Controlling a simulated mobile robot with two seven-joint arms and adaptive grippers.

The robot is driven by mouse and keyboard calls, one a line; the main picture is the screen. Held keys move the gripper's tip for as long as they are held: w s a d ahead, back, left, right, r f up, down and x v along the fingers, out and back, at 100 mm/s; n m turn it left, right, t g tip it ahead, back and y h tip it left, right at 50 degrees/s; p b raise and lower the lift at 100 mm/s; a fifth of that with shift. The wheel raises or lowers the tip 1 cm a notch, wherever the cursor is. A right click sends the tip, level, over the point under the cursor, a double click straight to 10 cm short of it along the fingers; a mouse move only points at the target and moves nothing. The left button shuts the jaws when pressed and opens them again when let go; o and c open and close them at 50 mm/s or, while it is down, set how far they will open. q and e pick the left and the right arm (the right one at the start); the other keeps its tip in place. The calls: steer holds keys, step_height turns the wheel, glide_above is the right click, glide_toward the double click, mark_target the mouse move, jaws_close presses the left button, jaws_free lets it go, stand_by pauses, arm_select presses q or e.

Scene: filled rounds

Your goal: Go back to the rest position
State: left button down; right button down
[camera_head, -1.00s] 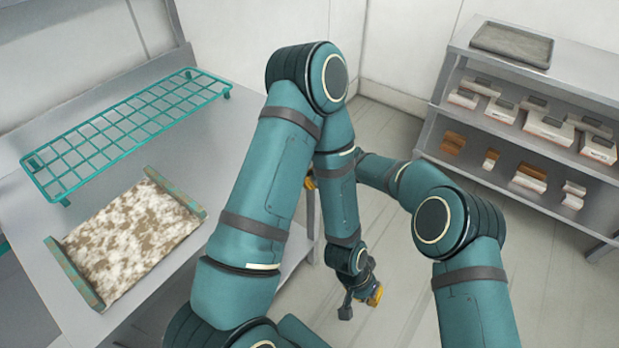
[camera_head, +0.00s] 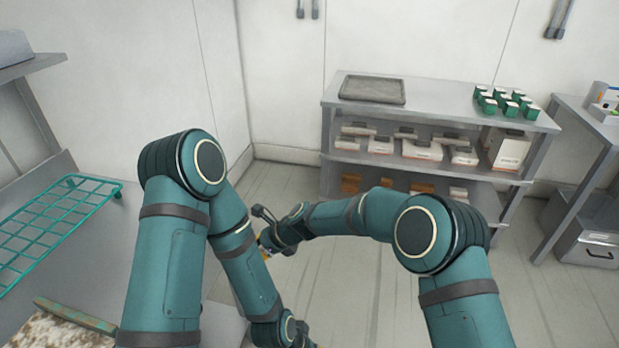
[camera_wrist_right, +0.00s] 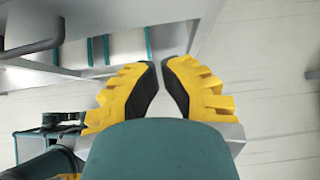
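My right gripper (camera_head: 265,253) shows in the head view as a small yellow part at the end of my right arm, partly covered by my left forearm. In the right wrist view the right gripper's yellow fingers with black pads (camera_wrist_right: 160,63) lean together. Only a narrow gap shows at their tips, with nothing between them. My left arm bends down at the left of the head view and its wrist leaves by the bottom edge.
A grey table with a teal wire rack (camera_head: 50,222) and a mottled brown-white slab (camera_head: 50,334) is at left. A shelf unit (camera_head: 435,98) holds a grey tray (camera_head: 372,90), green boxes (camera_head: 508,100) and white boxes (camera_head: 421,150). Another table (camera_head: 590,125) stands at right. Open floor (camera_head: 345,285) lies between.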

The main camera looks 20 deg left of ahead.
steer(key=s+d+f+n+t+h, duration=0.1)
steer(key=s+d+f+n, duration=0.2)
steer(key=d, duration=0.6)
steer(key=d+f+n+h, duration=0.2)
steer(key=d+f, duration=0.2)
steer(key=d, duration=0.4)
steer(key=s+d+f+n+t+h, duration=0.1)
steer(key=s+d+f+n, duration=0.2)
steer(key=d, duration=0.6)
steer(key=s+d+f+n+h, duration=0.1)
steer(key=s+d+n, duration=0.6)
steer(key=s+d, duration=0.5)
steer(key=shift+s+d+f+n, duration=0.25)
steer(key=shift+d+f+n, duration=0.1)
steer(key=shift+d, duration=0.7)
